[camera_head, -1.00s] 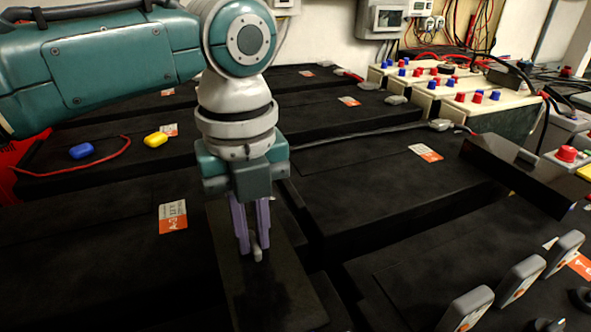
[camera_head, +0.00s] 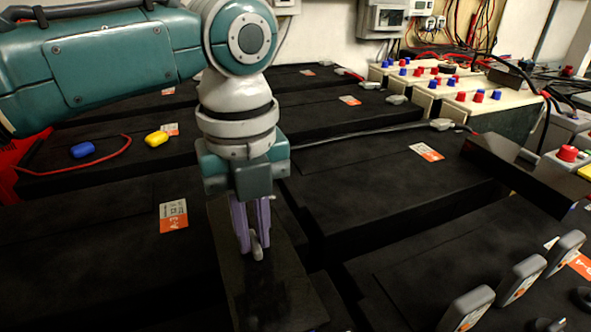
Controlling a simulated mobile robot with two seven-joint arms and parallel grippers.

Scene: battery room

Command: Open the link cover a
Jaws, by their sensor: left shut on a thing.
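The link cover a appears to be the narrow black cover (camera_head: 275,290) at lower centre, lying between the black battery blocks. A small pale grey handle (camera_head: 258,252) stands on it. My left gripper (camera_head: 254,240) comes down from above with its purple fingers shut on this handle. The fingers hide part of the handle. The cover looks flat and in place; I cannot make out any gap under it. My right gripper is not in view.
Black battery blocks (camera_head: 95,265) with orange labels fill the floor. Grey-capped upright pieces (camera_head: 520,280) stand at lower right. An upright black panel (camera_head: 515,178) is at right. Blue (camera_head: 82,150) and yellow (camera_head: 157,139) pieces lie at left, beside a red cable.

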